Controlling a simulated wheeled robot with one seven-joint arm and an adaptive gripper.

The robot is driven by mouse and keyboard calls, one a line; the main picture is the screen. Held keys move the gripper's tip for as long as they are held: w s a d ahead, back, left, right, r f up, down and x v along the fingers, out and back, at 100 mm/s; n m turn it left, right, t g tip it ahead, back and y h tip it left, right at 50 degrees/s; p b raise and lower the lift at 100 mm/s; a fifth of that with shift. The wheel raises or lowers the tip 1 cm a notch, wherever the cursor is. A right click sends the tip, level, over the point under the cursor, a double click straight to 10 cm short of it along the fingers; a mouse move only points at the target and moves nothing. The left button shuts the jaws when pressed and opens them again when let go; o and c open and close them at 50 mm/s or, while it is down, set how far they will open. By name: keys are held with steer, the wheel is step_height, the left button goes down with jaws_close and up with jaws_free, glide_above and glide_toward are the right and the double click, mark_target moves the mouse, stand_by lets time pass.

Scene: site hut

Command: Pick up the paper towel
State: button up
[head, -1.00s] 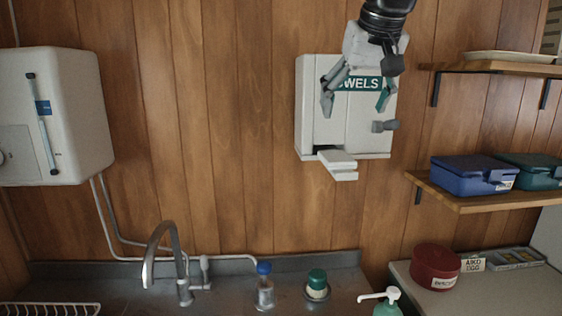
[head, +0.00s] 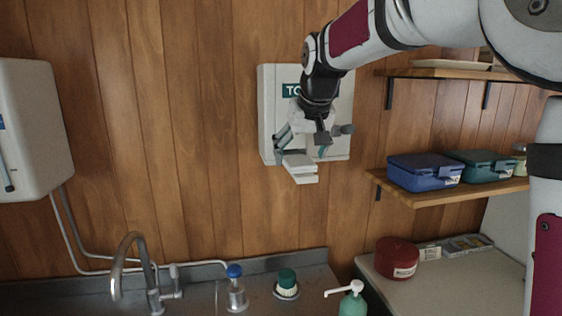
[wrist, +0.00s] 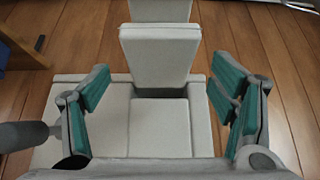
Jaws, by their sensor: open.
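The paper towel (head: 300,167) is a white folded slab sticking out from the bottom of the white towel dispenser (head: 270,100) on the wooden wall. In the wrist view the towel (wrist: 160,58) stands out between the fingers, with a white piece beyond it. My gripper (head: 302,152) is in front of the dispenser's lower part, just above the towel in the head view. In the wrist view my gripper (wrist: 162,104) is open, one teal-padded finger to each side of the towel, with gaps between. My arm hides part of the dispenser and its label.
A grey knob (head: 346,129) juts from the dispenser's right side. A shelf (head: 440,190) with a blue box (head: 424,171) and a teal box (head: 482,165) is to the right. Below are the tap (head: 130,265), several bottles and a red tin (head: 397,258).

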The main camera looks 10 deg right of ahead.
steer(key=shift+x, duration=0.85)
steer(key=shift+c, duration=0.5)
steer(key=c, duration=0.9)
steer(key=shift+o, duration=0.2)
steer(key=shift+r, duration=0.1)
steer(key=shift+w+r, duration=0.1)
steer(key=shift+r, duration=0.45)
steer(key=shift+s+r+b, duration=0.25)
steer(key=shift+r+b, duration=0.4)
steer(key=shift+r, duration=0.55)
steer(key=s+d+r+b, duration=0.1)
steer(key=s+d+b, duration=0.1)
steer(key=s, duration=1.3)
steer(key=shift+s+d+r, duration=0.2)
steer(key=shift+s+d, duration=0.05)
steer(key=shift+d, duration=0.05)
